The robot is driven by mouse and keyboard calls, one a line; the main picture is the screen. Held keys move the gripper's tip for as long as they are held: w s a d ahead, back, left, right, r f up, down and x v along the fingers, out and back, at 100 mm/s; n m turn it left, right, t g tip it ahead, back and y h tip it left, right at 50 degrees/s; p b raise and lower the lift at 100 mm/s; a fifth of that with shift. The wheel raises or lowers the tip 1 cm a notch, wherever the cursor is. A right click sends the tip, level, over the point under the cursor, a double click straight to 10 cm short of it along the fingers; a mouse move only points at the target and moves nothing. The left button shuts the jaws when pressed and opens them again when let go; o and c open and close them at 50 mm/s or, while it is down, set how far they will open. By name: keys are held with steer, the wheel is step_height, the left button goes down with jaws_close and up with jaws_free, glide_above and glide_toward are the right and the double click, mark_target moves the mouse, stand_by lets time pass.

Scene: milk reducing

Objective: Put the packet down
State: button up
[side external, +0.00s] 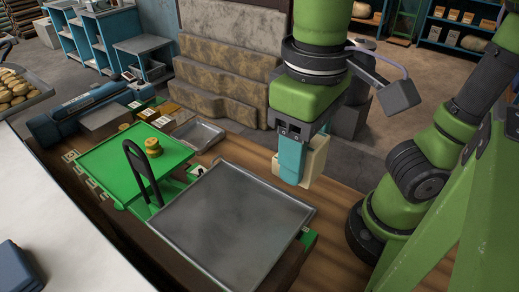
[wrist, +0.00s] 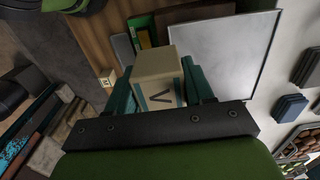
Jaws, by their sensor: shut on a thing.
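The packet (wrist: 157,68) is a cream, box-shaped block with a dark V-like mark on the face turned to the wrist camera. My gripper (side external: 291,165) is shut on it, with teal fingers on either side of it. In the wrist view the fingers of my gripper (wrist: 158,88) flank the packet. In the side view the packet (side external: 316,160) shows partly behind the fingers, at the right of the grey metal tray (side external: 225,215). I cannot tell whether its underside touches the wooden bench.
The grey tray is empty. A green platform (side external: 110,155) with a yellow-orange round stack (side external: 153,147) and a black upright handle (side external: 140,170) stand left of it. A small metal tray (side external: 198,134) lies behind. Bare wooden bench (side external: 335,205) shows right of the grey tray.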

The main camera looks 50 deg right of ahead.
steer(key=s+d, duration=0.4)
steer(key=d, duration=0.1)
steer(key=w+d+f, duration=0.3)
steer(key=w+f, duration=0.3)
steer(key=f, duration=0.2)
steer(key=w+d+f, duration=0.3)
steer(key=w+f, duration=0.4)
steer(key=f, duration=0.1)
steer(key=w+d+f, duration=0.3)
steer(key=w+f, duration=0.4)
steer(key=f, duration=0.1)
steer(key=shift+w+d+f, duration=0.1)
steer(key=shift+w+f, duration=0.1)
steer(key=shift+f, duration=2.05)
steer(key=shift+f, duration=0.15)
steer(key=o, duration=1.2)
steer(key=shift+c, duration=0.2)
